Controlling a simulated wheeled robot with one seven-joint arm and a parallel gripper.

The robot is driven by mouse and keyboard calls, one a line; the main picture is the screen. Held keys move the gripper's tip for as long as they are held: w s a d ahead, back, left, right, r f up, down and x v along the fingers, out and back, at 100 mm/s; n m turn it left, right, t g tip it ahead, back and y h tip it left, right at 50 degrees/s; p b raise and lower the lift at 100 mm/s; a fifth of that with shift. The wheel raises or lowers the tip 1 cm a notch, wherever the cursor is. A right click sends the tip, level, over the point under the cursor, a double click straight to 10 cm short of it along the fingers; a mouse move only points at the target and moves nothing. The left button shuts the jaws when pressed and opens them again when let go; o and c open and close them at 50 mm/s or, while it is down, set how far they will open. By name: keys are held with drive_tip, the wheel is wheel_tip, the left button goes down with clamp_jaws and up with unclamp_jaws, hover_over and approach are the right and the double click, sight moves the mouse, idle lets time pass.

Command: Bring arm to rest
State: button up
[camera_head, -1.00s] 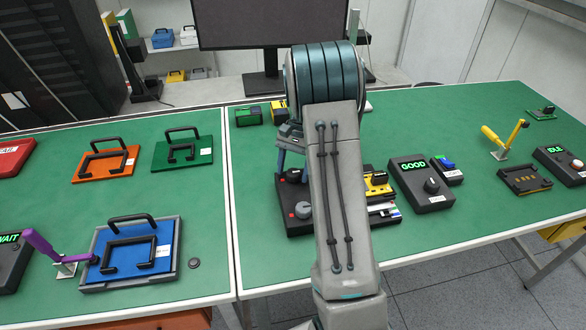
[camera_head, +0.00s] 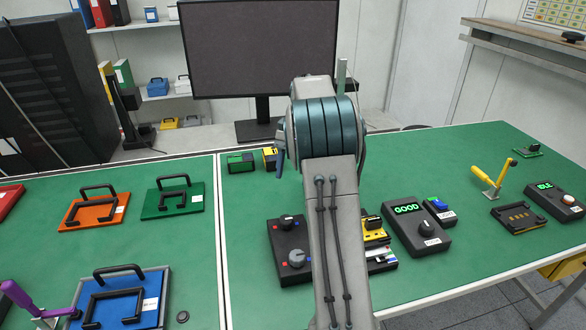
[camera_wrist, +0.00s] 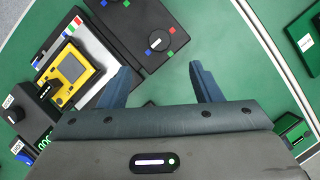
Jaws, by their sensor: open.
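My gripper (camera_wrist: 162,82) is open in the wrist view, with its two blue fingers apart and nothing between them. It is above the green table (camera_wrist: 215,125), with a black two-knob box (camera_wrist: 190,18) beyond the fingertips. In the head view my arm rises in the middle and covers most of the gripper; only a bit of blue finger shows left of it. The black box (camera_head: 286,268) stands below and left of the arm, partly hidden by it.
A yellow device (camera_head: 375,228) is partly behind my arm. A GOOD box (camera_head: 418,237) stands to its right. A monitor (camera_head: 262,55) stands behind the arm. Orange (camera_head: 92,212), green (camera_head: 172,202) and blue (camera_head: 150,305) handled plates lie left. The table's right middle has bare room.

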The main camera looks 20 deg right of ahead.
drive_tip(key=shift+w+d+r, duration=0.15)
drive_tip(key=shift+r, duration=0.4)
drive_tip(key=s+a+r+n+t+h, duration=0.1)
drive_tip(key=s+a+r+n, duration=0.1)
drive_tip(key=s+a+r, duration=0.25)
drive_tip(key=s+a+f+n+t, duration=0.1)
drive_tip(key=s+a+n, duration=0.1)
drive_tip(key=s, duration=0.5)
drive_tip(key=s+a+f+n+t+h, duration=0.1)
drive_tip(key=s+a+n+t, duration=0.1)
drive_tip(key=s+a, duration=0.3)
drive_tip(key=s+a+f+n+t+h, duration=0.1)
drive_tip(key=s+a+f+n+t, duration=0.1)
drive_tip(key=s, duration=0.9)
drive_tip(key=shift+a+n, duration=0.85)
drive_tip(key=shift+n, duration=0.05)
drive_tip(key=shift+f, duration=0.1)
